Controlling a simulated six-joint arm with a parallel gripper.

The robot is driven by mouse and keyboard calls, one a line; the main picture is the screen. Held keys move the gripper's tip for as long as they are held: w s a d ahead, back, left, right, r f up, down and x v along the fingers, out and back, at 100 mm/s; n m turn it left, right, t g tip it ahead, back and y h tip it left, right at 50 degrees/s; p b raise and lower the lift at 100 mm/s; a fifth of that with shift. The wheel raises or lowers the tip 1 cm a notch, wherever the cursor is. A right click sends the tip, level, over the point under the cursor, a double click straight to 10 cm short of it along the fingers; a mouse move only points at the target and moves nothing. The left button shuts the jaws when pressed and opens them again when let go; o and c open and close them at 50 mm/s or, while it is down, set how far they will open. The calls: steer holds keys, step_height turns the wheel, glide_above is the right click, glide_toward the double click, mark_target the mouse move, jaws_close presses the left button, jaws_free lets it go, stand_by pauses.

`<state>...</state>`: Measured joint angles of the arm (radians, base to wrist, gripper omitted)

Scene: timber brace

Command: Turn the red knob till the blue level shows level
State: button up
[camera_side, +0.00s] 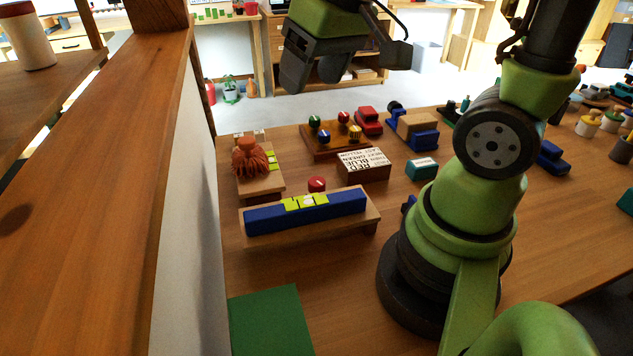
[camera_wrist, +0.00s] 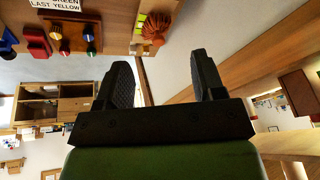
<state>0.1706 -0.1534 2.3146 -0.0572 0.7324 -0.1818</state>
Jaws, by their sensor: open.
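The blue level (camera_side: 340,205) lies along a low wooden stand (camera_side: 375,214) on the table in the side view. It has a yellow-green vial section (camera_side: 306,202); the bubble is too small to read. A red knob (camera_side: 317,184) shows just behind the level's middle. My gripper (camera_side: 295,82) is high above the far side of the table, well away from the knob and level. In the wrist view its two dark fingers (camera_wrist: 161,70) are apart with nothing between them. The level and red knob are not seen in the wrist view.
An orange-red fluted piece (camera_side: 248,160) sits on a wooden block left of the knob. A lettered box (camera_side: 364,164), a board with coloured knobs (camera_side: 320,144) and a teal block (camera_side: 421,169) stand behind and right. A white wall and wooden shelf (camera_side: 120,150) border the left.

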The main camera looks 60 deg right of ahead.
steer(key=w+d+f+n+g, duration=0.1)
steer(key=w+d+f+g, duration=0.3)
steer(key=f, duration=0.5)
steer(key=n, duration=0.1)
glide_toward(318, 182)
step_height(318, 182, down, 10)
steer(key=shift+w+r, duration=0.1)
steer(key=shift+c, duration=0.4)
steer(key=c, duration=0.9)
steer(key=shift+o, duration=0.2)
steer(key=shift+a+m, duration=0.1)
steer(key=shift+m, duration=2.7)
